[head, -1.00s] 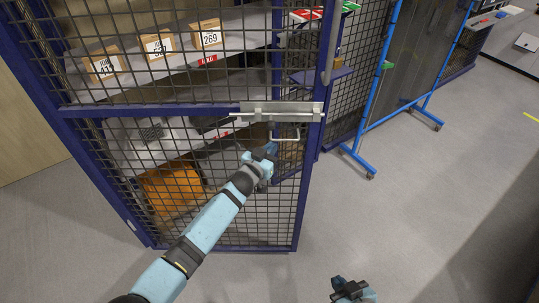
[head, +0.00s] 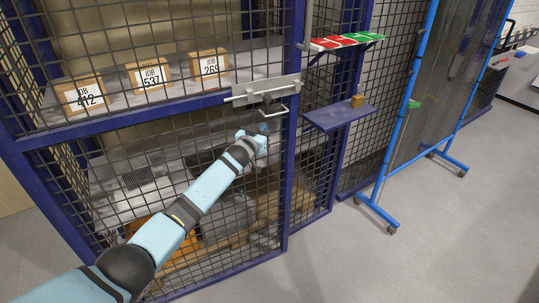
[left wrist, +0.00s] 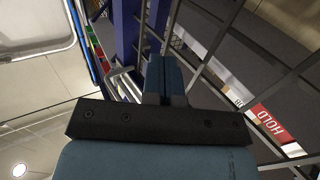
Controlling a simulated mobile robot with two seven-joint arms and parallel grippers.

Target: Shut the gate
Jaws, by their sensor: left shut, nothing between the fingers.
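The gate (head: 291,171) is a mesh panel in a dark blue frame, its free edge just right of the picture's middle. A grey slide bolt with a plate (head: 286,88) and a bent wire handle (head: 284,112) sits on that edge. I cannot tell how wide a gap is left at the edge. My left gripper (head: 263,129) is shut and empty, against or very near the mesh below the bolt. In the left wrist view, its closed fingers (left wrist: 164,72) point at the bars beside the blue frame, with the pale handle (left wrist: 124,82) to their left. My right gripper is out of view.
Behind the mesh, a shelf holds numbered boxes (head: 153,75), with an orange bin (head: 150,226) below. Right of the gate are a blue shelf with a padlock (head: 357,101), red and green cards (head: 340,41) and a blue wheeled stand (head: 379,209).

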